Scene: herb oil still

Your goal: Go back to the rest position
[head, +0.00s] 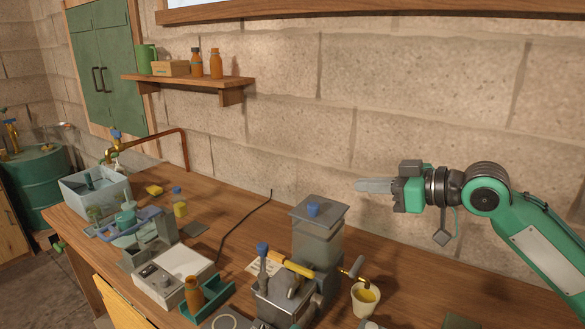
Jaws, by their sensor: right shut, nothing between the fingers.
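My right gripper (373,186) is at the right of the head view, raised above the bench and pointing left. Its fingers are together and hold nothing. It is apart from the grey still (318,247) with the blue-knobbed lid, which stands below and to the left of it. My right arm comes in from the right edge. My left gripper does not show.
The wooden bench (228,215) carries a white hotplate box (178,275), an amber bottle (193,294) in a green holder, a cup with yellow liquid (366,299) and a basin (95,190). A wall shelf (190,82) holds bottles. Stone wall lies behind my gripper.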

